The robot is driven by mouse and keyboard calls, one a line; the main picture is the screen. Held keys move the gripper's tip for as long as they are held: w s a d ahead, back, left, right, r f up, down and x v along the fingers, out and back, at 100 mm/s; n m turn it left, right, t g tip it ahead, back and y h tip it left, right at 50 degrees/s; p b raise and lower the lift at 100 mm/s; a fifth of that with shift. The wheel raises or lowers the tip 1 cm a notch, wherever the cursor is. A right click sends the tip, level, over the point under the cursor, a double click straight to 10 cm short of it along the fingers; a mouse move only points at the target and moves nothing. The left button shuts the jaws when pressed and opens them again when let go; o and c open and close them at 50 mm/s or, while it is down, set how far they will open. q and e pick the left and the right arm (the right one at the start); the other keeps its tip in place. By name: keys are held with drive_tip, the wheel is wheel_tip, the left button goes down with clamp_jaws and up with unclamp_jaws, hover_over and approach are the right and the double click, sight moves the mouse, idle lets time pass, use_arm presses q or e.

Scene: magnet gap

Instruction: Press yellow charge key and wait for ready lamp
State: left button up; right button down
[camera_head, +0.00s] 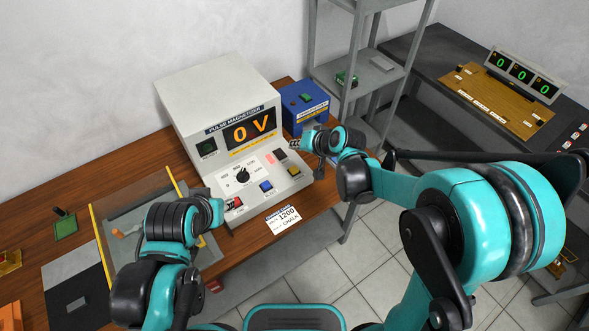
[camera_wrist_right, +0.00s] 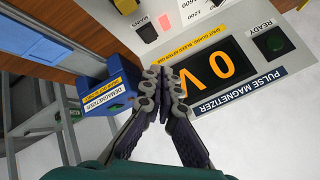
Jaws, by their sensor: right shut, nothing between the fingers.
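The white pulse magnetizer (camera_head: 215,80) stands on the wooden bench, its display (camera_head: 250,130) reading 0 V in orange. The yellow key (camera_head: 293,171) is at the right of its sloping front panel. The ready lamp (camera_head: 207,147) is dark green and looks unlit; it also shows in the right wrist view (camera_wrist_right: 272,42). My right gripper (camera_head: 296,143) is shut and empty, above the panel's right side, apart from the yellow key. In the right wrist view its fingertips (camera_wrist_right: 163,72) meet in front of the display's edge. My left gripper (camera_head: 226,204) is by the panel's front left corner, its jaws unclear.
A blue demagnetizer box (camera_head: 305,105) stands right of the magnetizer. The panel also has a dial (camera_head: 243,175), a blue key (camera_head: 266,186) and a lit red mains lamp (camera_head: 270,158). A card reading 1200 and CHALK (camera_head: 284,219) is at the bench's front. A grey shelf (camera_head: 370,75) stands behind.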

sight(296, 170)
drive_tip(key=shift+f+b, duration=3.5)
drive_tip(key=shift+f, duration=0.85)
drive_tip(key=shift+f, duration=0.15)
drive_tip(key=shift+f+b, duration=0.25)
drive_tip(key=shift+b, duration=0.15)
drive_tip(key=shift+f+b, duration=0.5)
drive_tip(key=shift+f, duration=0.05)
drive_tip(key=shift+r, duration=0.15)
drive_tip(key=shift+r+p, duration=0.75)
drive_tip(key=shift+r, duration=0.1)
